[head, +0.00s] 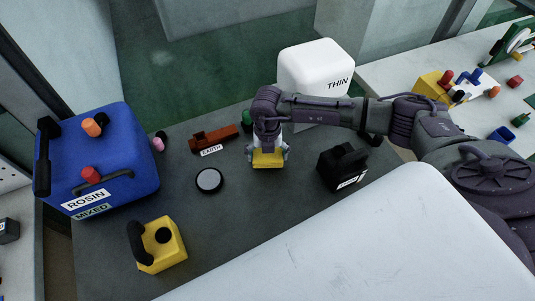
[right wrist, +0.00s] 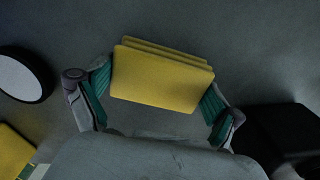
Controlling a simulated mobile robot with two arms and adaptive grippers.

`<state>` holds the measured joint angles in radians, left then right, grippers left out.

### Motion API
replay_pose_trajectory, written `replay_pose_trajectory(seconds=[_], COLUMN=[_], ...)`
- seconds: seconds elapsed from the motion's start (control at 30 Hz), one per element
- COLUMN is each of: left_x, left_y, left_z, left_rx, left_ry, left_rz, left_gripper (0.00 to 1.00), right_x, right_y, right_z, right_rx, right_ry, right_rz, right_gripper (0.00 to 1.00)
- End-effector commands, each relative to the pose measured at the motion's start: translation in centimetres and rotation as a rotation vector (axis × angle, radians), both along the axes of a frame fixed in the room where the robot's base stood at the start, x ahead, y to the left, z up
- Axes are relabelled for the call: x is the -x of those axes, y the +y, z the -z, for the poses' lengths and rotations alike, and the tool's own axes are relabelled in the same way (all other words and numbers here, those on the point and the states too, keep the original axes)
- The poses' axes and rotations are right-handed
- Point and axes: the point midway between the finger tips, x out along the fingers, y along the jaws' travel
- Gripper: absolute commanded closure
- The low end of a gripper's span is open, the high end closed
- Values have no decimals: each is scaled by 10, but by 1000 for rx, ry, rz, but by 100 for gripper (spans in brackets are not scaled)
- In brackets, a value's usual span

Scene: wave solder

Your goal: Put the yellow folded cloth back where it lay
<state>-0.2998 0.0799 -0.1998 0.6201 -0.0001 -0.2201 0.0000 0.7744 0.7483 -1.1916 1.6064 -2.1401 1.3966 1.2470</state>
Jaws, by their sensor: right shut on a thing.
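The yellow folded cloth (head: 267,159) is between the fingers of my right gripper (head: 267,155) in the head view, over the middle of the dark grey table. In the right wrist view the cloth (right wrist: 163,78) shows as a stack of flat yellow layers. The green pads of my right gripper (right wrist: 158,95) press on its two ends. Whether the cloth touches the table or hangs just above it, I cannot tell. My left gripper is not in view.
On the dark table (head: 225,235) stand a blue ROSIN container (head: 130,155), a yellow can (head: 165,250), a round black-rimmed disc (head: 209,181), a red-brown object (head: 212,138), a white THIN container (head: 305,65) and a black box (head: 338,170).

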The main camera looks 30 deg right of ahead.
Motion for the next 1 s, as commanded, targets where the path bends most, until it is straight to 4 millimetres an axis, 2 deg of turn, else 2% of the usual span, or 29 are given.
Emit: replay_pose_trajectory(seconds=[0.1, 0.47, 0.5, 0.83, 1.0], left_x=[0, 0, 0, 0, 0], left_y=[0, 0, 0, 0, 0], left_z=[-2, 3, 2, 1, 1], left_rx=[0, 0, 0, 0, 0], left_ry=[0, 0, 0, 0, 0], left_rz=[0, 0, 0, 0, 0], left_gripper=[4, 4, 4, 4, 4], right_x=[0, 0, 0, 0, -1], right_y=[1, 0, 0, 0, 0], right_z=[7, 12, 11, 9, -3], right_rx=[-2, -1, 0, 0, 0], right_ry=[-1, 0, -1, -1, -3], right_rz=[0, 0, 0, 0, 0], right_gripper=[35, 35, 1, 0, 0])
